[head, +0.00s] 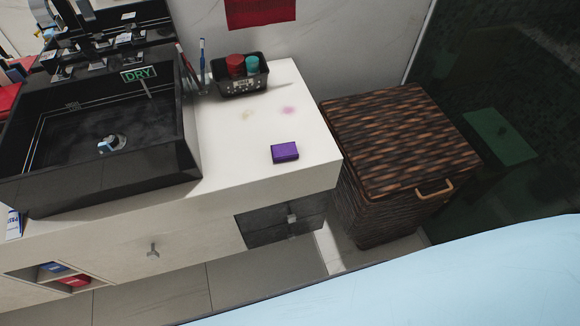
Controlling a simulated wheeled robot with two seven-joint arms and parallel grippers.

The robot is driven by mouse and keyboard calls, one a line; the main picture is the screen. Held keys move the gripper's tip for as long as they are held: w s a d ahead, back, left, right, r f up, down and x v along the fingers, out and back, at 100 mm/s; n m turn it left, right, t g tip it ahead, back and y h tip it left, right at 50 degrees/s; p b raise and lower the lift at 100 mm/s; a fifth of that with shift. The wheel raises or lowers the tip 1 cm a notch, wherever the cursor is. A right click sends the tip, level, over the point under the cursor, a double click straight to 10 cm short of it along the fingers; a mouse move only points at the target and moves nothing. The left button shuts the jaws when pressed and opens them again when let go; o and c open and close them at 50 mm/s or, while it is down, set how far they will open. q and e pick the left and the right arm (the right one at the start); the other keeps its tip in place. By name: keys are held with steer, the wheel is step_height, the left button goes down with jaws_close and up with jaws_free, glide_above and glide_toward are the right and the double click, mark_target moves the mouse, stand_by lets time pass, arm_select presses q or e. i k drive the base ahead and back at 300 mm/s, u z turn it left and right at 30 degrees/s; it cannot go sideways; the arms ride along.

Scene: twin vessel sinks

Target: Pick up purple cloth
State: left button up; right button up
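The purple cloth (285,152) is a small folded block lying flat on the white countertop (235,170), near its front right part. Two faint stains, one yellowish and one pink (288,110), mark the counter behind it. Nothing touches or covers the cloth. Neither of my grippers shows in the head view.
A black vessel sink (185,150) with a DRY sign (138,74) stands left of the cloth. A black basket (240,85) with red and teal items sits behind it. A woven hamper (400,130) stands right of the counter. The counter around the cloth is clear.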

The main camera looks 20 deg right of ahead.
mark_target(281, 152)
steer(key=k, duration=1)
steer(key=z, duration=0.6)
steer(key=i, duration=1.5)
steer(key=u, duration=0.6)
